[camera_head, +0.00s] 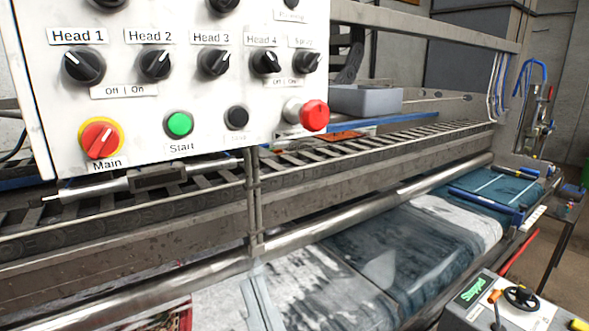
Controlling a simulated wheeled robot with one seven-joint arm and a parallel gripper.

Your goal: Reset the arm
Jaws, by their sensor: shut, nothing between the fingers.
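My arm and gripper do not show in the head view. A white control panel (212,118) fills the upper left, close to the camera. It has black knobs labelled Head 1 to Head 4, a red and yellow Main switch (101,139), a green Start button (178,124) and a red knob (314,115) at its right edge.
Behind the panel, the rug scrubber's metal frame (150,238) and roller (330,225) run across the view. Wet rugs (400,250) lie beneath. A small box (500,305) reading "Stopped" stands at lower right. Blue hoses (525,75) hang at the far right.

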